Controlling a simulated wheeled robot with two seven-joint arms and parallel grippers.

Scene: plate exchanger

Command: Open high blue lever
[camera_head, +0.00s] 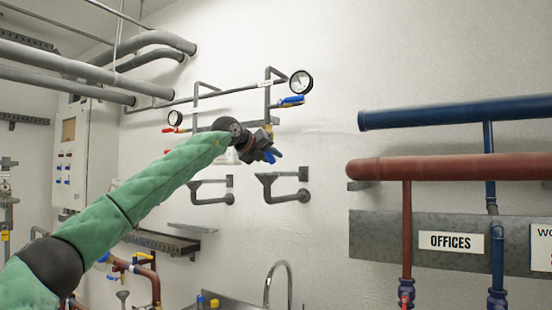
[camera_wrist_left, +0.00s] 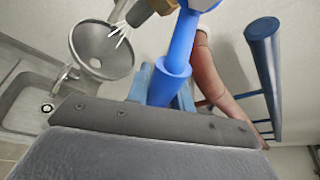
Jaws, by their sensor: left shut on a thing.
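My left gripper (camera_head: 270,155) is at the end of the green arm, at the pipe drop below the right-hand gauge. In the left wrist view its jaws (camera_wrist_left: 165,92) are shut on a blue lever (camera_wrist_left: 181,55). The lever runs up to a brass valve body (camera_wrist_left: 150,14) at the top edge. Thin white streaks (camera_wrist_left: 121,32) like water show beneath the brass part, over a grey funnel (camera_wrist_left: 86,40). In the head view the gripper mostly hides this valve. Another blue lever (camera_head: 291,100) sits higher, just below the gauge, apart from the gripper. My right gripper is out of view.
A pressure gauge (camera_head: 300,82) is close above the gripper. A grey funnel pipe (camera_head: 268,180) is on the wall below it. A thick blue pipe (camera_head: 450,113) and a red pipe (camera_head: 450,168) run at the right. A sink tap (camera_head: 277,280) stands low. Bare wall separates gripper and pipes.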

